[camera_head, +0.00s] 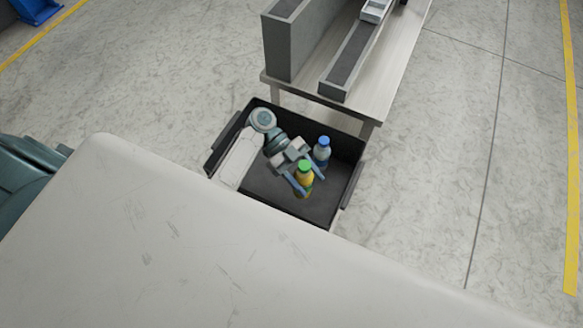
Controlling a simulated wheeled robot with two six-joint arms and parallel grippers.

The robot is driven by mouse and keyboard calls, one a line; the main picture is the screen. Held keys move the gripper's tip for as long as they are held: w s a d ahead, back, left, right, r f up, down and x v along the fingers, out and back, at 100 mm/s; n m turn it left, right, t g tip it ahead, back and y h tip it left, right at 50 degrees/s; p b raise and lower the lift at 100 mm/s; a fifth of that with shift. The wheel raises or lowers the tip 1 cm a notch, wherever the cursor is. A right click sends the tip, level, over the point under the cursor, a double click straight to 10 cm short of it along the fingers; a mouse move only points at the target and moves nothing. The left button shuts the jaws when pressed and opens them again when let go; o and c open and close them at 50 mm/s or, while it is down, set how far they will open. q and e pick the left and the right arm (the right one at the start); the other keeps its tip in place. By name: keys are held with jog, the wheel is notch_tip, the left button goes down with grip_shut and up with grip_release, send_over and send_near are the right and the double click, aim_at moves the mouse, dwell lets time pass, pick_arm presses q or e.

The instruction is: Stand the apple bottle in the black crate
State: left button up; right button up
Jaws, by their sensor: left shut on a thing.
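The black crate (348,196) stands beyond the pale surface in front of me. My left gripper (304,179) reaches down into it from the left. It is shut on a yellow bottle with a green cap (304,174), which I take to be the apple bottle; its label is too small to read. The bottle looks upright inside the crate walls, with one finger on each side. I cannot tell whether its base touches the crate floor. My right gripper is not in view.
A bottle with a blue cap (321,152) stands in the crate, just behind and right of the held bottle. The crate's front right floor is clear. A table (385,88) with grey channels (345,62) stands behind the crate. The pale surface (180,235) covers the foreground.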

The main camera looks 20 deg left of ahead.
aim_at(309, 191)
pick_arm(q)
notch_tip(309, 191, down, 5)
jog(key=shift+s+d+p, duration=0.1)
jog(key=shift+p, duration=0.45)
notch_tip(309, 191, down, 4)
jog(key=shift+f, duration=0.25)
jog(key=shift+f, duration=0.2)
jog(key=o, duration=1.2)
jog(key=shift+r, duration=0.1)
jog(key=shift+c, duration=0.2)
